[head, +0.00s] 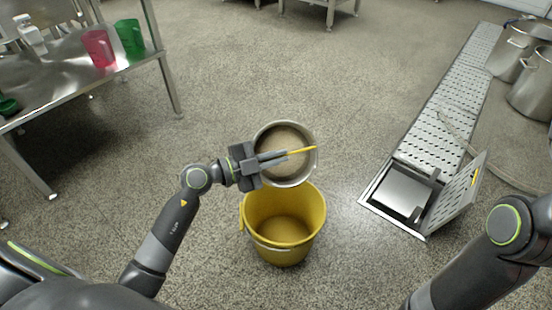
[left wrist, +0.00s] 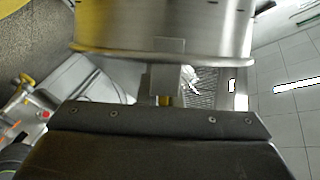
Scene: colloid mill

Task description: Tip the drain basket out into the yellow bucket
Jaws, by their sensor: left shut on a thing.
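The drain basket (head: 312,165) is a round steel vessel with a brownish inside; I cannot tell whether that is its load or its bottom. Its steel wall also fills the top of the left wrist view (left wrist: 165,22). My left gripper (head: 275,158) is shut on the drain basket, and a thin yellow bar shows across its mouth. The basket is held above the floor at the far rim of the yellow bucket (head: 259,225), its mouth facing up towards the head camera. The bucket stands upright with its mouth open. My right gripper is out of view.
A perforated floor drain (head: 450,105) runs along the right, with its near pit (head: 403,192) open and a hinged cover (head: 458,195) raised. Steel pots (head: 530,85) stand beyond it. A steel table (head: 70,85) with red and green jugs is at the left. The floor around the bucket is clear.

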